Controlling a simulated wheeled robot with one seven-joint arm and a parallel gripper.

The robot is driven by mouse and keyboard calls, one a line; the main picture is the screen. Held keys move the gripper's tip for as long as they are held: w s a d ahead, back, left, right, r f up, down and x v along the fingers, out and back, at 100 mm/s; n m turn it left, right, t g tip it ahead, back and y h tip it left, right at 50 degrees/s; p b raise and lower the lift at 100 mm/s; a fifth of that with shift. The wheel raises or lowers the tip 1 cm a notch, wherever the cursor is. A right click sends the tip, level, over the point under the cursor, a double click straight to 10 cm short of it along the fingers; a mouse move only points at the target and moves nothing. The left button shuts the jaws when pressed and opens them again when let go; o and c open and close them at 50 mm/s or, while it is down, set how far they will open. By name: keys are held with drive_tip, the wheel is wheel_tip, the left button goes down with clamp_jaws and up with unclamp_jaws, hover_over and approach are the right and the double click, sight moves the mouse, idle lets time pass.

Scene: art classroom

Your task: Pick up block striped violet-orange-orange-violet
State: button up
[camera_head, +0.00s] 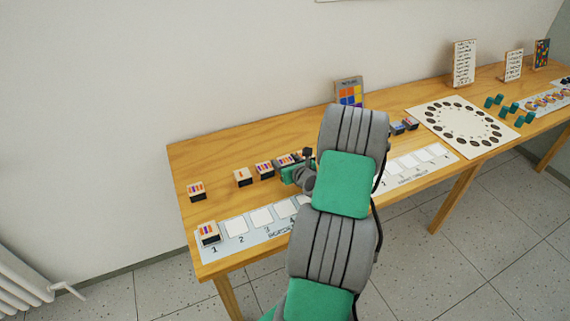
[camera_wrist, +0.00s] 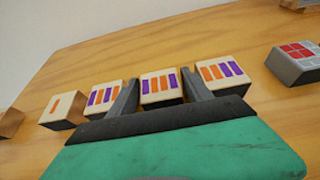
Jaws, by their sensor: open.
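The block striped violet-orange-orange-violet (camera_wrist: 160,90) stands on the table between my gripper's two fingers in the wrist view. My gripper (camera_wrist: 159,78) is open, with one finger on each side of the block; I cannot tell whether either finger touches it. In the head view the block (camera_head: 284,161) is partly covered beside my gripper (camera_head: 297,167). A block with violet and orange stripes (camera_wrist: 104,96) stands close on the left, and an orange-orange-violet-violet block (camera_wrist: 221,75) close on the right.
A single-orange-stripe block (camera_wrist: 62,109) stands further left. A block with red squares (camera_wrist: 297,64) stands at right. A numbered strip (camera_head: 238,226) lies at the table's front, with a striped block (camera_head: 208,234) on its first place. A picture card (camera_head: 349,90) stands near the wall.

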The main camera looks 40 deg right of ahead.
drive_tip(key=c, duration=1.1)
